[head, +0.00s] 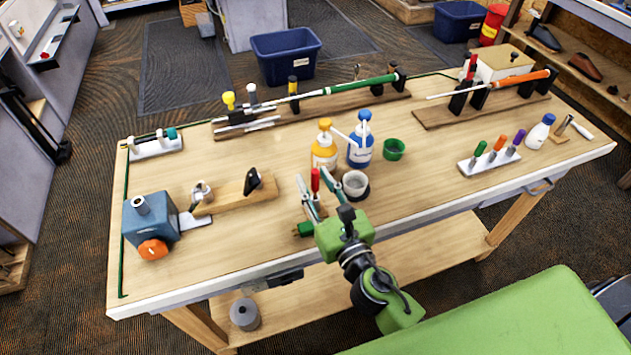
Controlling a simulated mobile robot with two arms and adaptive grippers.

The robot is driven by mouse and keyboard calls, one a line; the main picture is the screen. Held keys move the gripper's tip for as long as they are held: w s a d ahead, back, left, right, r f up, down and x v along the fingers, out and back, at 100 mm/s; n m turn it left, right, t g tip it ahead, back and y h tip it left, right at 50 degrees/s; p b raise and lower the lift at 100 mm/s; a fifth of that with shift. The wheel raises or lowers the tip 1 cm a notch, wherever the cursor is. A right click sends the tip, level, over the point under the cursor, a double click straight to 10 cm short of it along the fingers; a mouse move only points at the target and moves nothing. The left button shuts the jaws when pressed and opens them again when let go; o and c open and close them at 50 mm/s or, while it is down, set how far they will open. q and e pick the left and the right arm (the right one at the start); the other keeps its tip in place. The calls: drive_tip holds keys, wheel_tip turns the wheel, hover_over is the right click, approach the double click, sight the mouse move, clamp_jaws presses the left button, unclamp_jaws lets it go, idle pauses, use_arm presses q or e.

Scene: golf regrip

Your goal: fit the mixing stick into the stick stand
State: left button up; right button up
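My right gripper (313,175) is low over the front middle of the table, its two fingers spread apart. An upright red-handled stick (315,181), which may be the mixing stick, shows between the fingers with a visible gap. Its lower end is hidden by the gripper. A white rack (475,166) at the right holds upright sticks with green, orange and purple handles. It may be the stick stand, but I cannot tell for certain. My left gripper is not in view.
A grey cup (355,183) stands close right of my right gripper. Behind are a yellow-topped bottle (324,155), a blue-topped bottle (361,150) and a green cup (393,149). A blue-grey machine (152,220) stands at left. The table (430,200) is clear at front right.

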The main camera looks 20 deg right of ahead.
drive_tip(key=shift+s, duration=0.1)
drive_tip(key=shift+s+f, duration=0.1)
drive_tip(key=shift+s, duration=0.2)
drive_tip(key=s+d, duration=0.1)
drive_tip(key=s, duration=1)
idle(0.5)
